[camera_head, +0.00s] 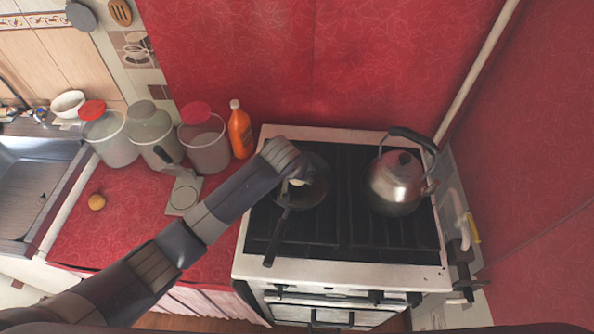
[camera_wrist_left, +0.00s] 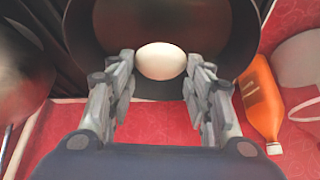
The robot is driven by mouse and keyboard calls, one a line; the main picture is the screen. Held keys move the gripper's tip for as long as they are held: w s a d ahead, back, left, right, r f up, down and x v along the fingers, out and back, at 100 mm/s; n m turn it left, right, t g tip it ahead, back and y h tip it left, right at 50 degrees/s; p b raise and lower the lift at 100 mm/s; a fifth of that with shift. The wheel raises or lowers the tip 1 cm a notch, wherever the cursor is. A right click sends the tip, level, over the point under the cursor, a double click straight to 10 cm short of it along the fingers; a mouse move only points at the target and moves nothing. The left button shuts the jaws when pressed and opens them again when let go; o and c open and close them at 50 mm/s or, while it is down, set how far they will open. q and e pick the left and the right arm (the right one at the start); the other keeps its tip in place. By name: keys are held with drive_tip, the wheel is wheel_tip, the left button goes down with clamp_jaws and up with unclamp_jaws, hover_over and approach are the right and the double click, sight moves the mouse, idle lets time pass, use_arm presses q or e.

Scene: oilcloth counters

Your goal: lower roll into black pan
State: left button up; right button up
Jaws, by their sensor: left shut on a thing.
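The black pan (camera_head: 318,187) sits on the left side of the stove, its handle pointing toward the front. My left gripper (camera_head: 297,182) is over the pan, mostly hidden behind my own wrist in the head view. In the left wrist view my left gripper (camera_wrist_left: 165,82) is shut on the roll (camera_wrist_left: 161,61), a smooth, whitish, egg-shaped thing between the fingertips. The pan's dark interior (camera_wrist_left: 225,28) lies behind it. I cannot tell whether the roll touches the pan. My right gripper is not in view.
A metal kettle (camera_head: 396,187) stands on the stove right of the pan. An orange bottle (camera_head: 240,130) and several lidded jars (camera_head: 204,147) line the counter's back left. A small orange-brown round thing (camera_head: 97,202) lies on the red counter (camera_head: 120,240), near the sink (camera_head: 38,185).

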use_arm(q)
drive_tip(key=shift+f+b, duration=0.9)
drive_tip(key=shift+f, duration=0.8)
idle(0.5)
drive_tip(key=o, duration=1.2)
drive_tip(key=v, duration=1.2)
